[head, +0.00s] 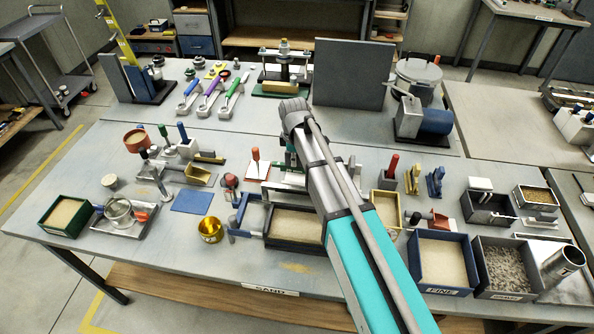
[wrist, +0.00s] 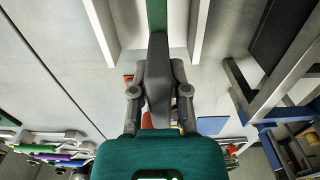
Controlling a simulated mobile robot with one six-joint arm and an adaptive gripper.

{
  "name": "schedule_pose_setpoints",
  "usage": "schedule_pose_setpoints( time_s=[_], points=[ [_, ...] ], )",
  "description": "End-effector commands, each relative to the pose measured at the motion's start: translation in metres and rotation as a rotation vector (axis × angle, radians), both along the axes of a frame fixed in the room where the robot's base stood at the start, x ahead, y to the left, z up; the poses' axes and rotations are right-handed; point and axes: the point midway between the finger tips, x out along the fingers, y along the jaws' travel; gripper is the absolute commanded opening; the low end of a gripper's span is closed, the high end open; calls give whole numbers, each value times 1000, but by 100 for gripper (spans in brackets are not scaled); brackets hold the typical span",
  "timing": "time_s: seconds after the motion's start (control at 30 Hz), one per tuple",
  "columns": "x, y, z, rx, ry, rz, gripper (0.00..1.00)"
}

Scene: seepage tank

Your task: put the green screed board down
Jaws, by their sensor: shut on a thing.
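The green screed board (wrist: 157,14) shows in the wrist view as a narrow green strip at the top, with a dark grey part (wrist: 158,70) running down from it between my fingers. My gripper (wrist: 160,92) is shut on this dark part. In the head view a small green piece (head: 290,157) shows beside my arm's end, probably the same board. My arm hides most of it and my fingers there. I cannot tell whether the board touches anything below.
Two pale rails (wrist: 101,30) (wrist: 198,30) flank the board in the wrist view. A sand box (head: 296,224) stands just in front of my arm's end. A red-handled trowel (head: 256,157) and a blue mat (head: 192,200) lie to the left. A large grey panel (head: 350,73) stands behind.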

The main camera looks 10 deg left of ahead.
Motion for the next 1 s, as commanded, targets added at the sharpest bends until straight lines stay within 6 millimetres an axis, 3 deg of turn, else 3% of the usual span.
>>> schedule_pose_setpoints(
  time_s=[0.57,1.0],
  points=[
    [6,-2,-7,0,0,-1,0],
    [13,-4,-40,0,0,-2,0]
  ],
)
